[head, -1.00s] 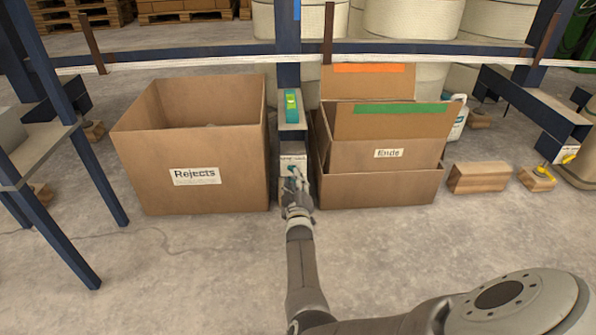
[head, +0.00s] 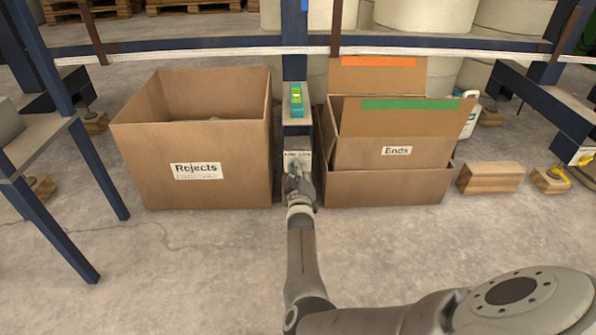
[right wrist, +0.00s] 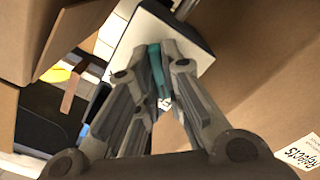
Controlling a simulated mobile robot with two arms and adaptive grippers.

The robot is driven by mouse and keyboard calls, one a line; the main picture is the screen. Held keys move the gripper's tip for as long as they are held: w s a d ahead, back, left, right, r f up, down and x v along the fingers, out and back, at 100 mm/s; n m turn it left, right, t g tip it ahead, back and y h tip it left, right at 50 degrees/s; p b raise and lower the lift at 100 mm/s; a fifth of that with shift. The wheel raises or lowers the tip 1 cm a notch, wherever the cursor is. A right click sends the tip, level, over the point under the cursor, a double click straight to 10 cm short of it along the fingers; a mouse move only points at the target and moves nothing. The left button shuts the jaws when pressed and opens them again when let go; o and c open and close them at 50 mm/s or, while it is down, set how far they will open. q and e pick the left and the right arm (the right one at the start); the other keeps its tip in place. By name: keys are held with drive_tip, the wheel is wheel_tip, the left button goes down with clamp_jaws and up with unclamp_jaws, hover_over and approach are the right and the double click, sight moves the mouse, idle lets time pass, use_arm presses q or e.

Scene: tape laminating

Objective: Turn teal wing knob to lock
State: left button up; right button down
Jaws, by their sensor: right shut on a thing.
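The teal wing knob (right wrist: 154,66) shows between my right fingers in the right wrist view, against the pale end plate (right wrist: 180,42) of the blue frame's foot. My right gripper (right wrist: 159,85) is shut on the knob. In the head view my right gripper (head: 298,173) is at the front end of the foot, just below a small label, and covers most of the knob there. How far the knob is turned cannot be told. My left gripper is not in view.
The Rejects box (head: 195,190) stands close on the left of the foot and the Ends box (head: 385,188) close on the right, leaving a narrow gap. A teal and green spirit level (head: 296,99) sits on the foot. Wooden blocks (head: 490,178) lie at right; the front floor is clear.

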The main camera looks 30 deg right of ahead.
drive_tip(key=shift+m, duration=0.3)
drive_tip(key=m+p, duration=0.3)
drive_tip(key=m, duration=1.4)
drive_tip(key=shift+m, duration=0.3)
idle(0.5)
drive_tip(key=c, duration=1.5)
unclamp_jaws()
drive_tip(key=shift+c, duration=0.2)
